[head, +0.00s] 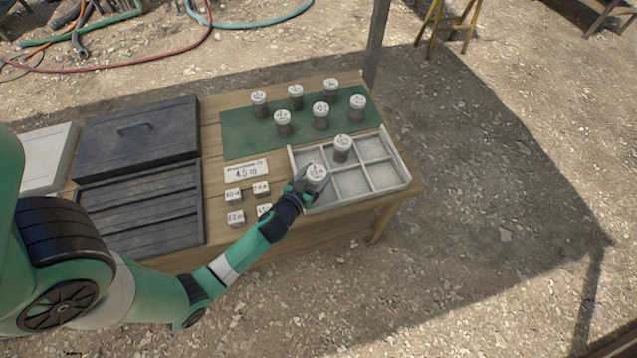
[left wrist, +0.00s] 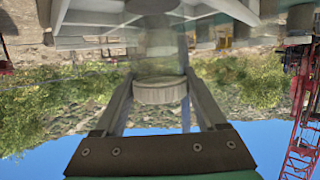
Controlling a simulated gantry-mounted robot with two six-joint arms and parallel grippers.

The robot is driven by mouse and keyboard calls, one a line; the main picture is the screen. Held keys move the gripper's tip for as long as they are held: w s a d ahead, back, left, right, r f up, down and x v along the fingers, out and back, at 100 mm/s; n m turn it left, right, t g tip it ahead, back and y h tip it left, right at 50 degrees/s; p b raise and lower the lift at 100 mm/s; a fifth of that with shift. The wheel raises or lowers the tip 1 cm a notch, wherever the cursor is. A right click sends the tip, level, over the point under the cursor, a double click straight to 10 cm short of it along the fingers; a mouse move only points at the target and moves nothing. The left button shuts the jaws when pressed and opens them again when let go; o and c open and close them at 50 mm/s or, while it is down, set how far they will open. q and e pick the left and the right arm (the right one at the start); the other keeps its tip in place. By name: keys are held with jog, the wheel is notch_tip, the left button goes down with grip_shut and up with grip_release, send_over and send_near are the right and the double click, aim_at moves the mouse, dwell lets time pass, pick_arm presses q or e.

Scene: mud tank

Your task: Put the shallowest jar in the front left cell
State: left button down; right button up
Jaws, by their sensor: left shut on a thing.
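My left gripper (head: 304,184) is shut on a jar with a white marked lid (head: 317,173). In the left wrist view the jar's ribbed white lid (left wrist: 160,92) sits between the two fingers (left wrist: 158,100). The jar is at the front left cell of the pale divided tray (head: 402,170); the gripper hides much of that cell, and I cannot tell whether the jar touches its floor. Another jar (head: 342,146) stands in the back middle cell. Several similar jars, such as one at the mat's left (head: 259,100), stand on the green mat (head: 239,130). Lid markings are too small to read.
A white sign (head: 246,170) and several small labelled blocks (head: 236,217) lie left of the tray. A dark case (head: 140,135) and a slatted dark panel (head: 145,205) fill the left of the wooden table (head: 212,160). The tray's right and front middle cells look empty.

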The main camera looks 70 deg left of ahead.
pick_arm(q)
jog(key=f+b, duration=0.2)
jog(key=w+f+b, duration=0.1)
jog(key=f+b, duration=0.1)
jog(key=shift+a+f, duration=0.1)
jog(key=shift+f, duration=0.05)
jog(key=shift+s, duration=0.15)
grip_release()
jog(key=shift+r+p, duration=0.3)
jog(key=shift+p, duration=0.1)
jog(key=b+v, duration=0.1)
jog(key=v, duration=1.1)
